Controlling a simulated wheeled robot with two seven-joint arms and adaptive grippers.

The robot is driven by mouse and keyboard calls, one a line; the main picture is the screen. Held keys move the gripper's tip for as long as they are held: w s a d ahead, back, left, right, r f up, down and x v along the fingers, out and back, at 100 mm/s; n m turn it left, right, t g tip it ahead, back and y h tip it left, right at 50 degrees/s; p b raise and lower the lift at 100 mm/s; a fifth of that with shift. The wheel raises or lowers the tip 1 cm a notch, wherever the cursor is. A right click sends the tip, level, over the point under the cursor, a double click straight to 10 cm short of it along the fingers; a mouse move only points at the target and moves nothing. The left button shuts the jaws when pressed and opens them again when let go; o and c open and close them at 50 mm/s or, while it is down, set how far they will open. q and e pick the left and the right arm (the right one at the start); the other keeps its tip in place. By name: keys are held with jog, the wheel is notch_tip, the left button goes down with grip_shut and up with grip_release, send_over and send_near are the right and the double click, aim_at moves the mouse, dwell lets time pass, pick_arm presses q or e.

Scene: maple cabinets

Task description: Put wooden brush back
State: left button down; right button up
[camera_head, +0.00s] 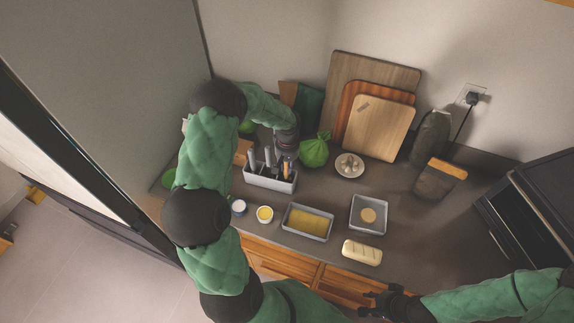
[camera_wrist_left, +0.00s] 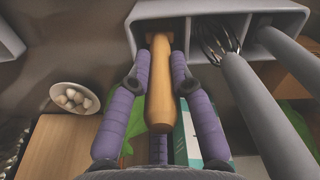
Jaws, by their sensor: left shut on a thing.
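The wooden brush (camera_wrist_left: 160,85) is between the purple fingers of my left gripper (camera_wrist_left: 160,72), which is shut on its handle. The brush's far end is at the left compartment of the grey utensil holder (camera_wrist_left: 180,10); I cannot tell how deep it sits. In the head view, the holder (camera_head: 262,181) stands on the counter and my left gripper (camera_head: 286,157) is over its right end, with the brush (camera_head: 286,169) partly hidden below it. My right gripper (camera_head: 367,303) is empty in front of the counter, its fingers apart.
Cutting boards (camera_head: 378,127) lean on the wall. Trays (camera_head: 307,222) and a loaf (camera_head: 361,252) occupy the front.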

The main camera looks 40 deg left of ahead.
pick_arm(q)
jog(key=shift+s+f, duration=0.1)
jog(key=c, duration=1.1)
grip_release()
jog(key=shift+r, duration=0.55)
notch_tip(320, 180, up, 11)
jog(key=shift+d+r+b, duration=0.1)
jog(key=shift+b, duration=0.55)
